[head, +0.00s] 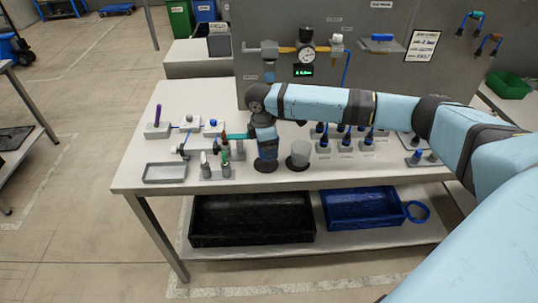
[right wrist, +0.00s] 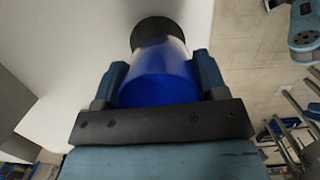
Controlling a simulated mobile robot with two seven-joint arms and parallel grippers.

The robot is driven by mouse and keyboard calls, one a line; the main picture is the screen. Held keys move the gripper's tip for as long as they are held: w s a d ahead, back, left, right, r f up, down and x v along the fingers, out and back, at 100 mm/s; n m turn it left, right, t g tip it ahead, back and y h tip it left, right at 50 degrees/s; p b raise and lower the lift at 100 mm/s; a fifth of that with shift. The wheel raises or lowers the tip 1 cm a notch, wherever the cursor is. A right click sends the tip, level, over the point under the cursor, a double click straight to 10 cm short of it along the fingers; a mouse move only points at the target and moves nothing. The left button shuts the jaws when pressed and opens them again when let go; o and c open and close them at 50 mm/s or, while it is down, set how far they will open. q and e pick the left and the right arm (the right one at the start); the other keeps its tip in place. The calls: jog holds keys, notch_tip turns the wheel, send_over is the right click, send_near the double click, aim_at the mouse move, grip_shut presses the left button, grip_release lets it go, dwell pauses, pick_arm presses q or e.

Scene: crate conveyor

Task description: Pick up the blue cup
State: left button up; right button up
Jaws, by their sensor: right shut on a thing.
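My right gripper (head: 266,145) points down at the front of the grey workbench (head: 140,150). In the right wrist view its two fingers (right wrist: 160,85) are shut on the blue cup (right wrist: 158,88), one on each side. The cup is deep blue at the near end and paler toward the far end. A round black base (right wrist: 158,30) shows at the cup's far end. In the head view the gripper mostly hides the cup, above a black disc (head: 266,166). I cannot tell whether the cup is lifted from the disc. My left gripper is not in view.
A translucent grey cup (head: 300,152) stands close to the right on its own black disc. Small fixtures and a grey tray (head: 165,172) lie to the left. Several blue-topped connectors (head: 345,143) stand to the right. A panel (head: 390,70) rises behind.

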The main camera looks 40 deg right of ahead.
notch_tip(320, 180, up, 15)
jog(key=s+a+m+g+y+p, duration=0.1)
jog(key=s+a+m+p, duration=1)
jog(key=a+m, duration=0.1)
jog(key=shift+a+r+y, duration=0.3)
jog(key=shift+a, duration=0.15)
